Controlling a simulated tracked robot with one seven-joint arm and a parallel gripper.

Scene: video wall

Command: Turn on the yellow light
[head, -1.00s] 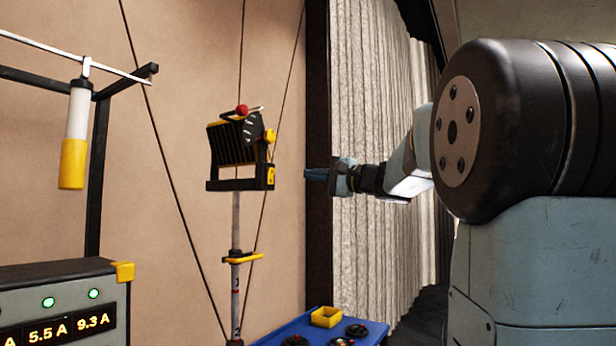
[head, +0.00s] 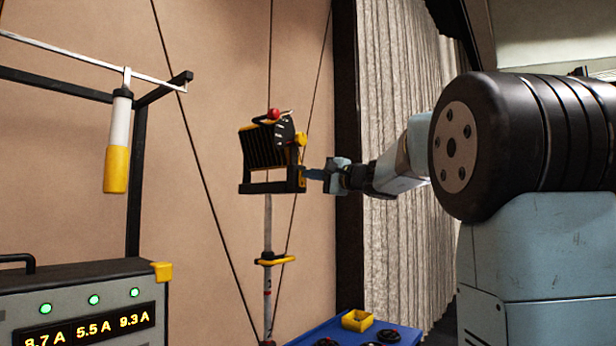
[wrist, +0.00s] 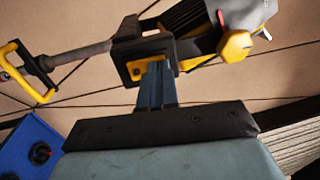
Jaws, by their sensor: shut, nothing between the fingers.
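A yellow patch on the black bracket's end (head: 302,178) faces my gripper. In the wrist view the bracket (wrist: 124,52) shows this yellow patch (wrist: 137,69) with a small dark spot. My gripper (head: 312,174) is shut and empty, its blue fingertips at the bracket's end. In the wrist view the fingertips (wrist: 156,68) overlap the yellow patch; I cannot tell whether they touch it.
A power box (head: 85,305) with green lamps and current readouts stands at lower left. A white and yellow cylinder (head: 117,145) hangs from a rail. Thin cables run near the light; a curtain (head: 400,130) is behind my arm.

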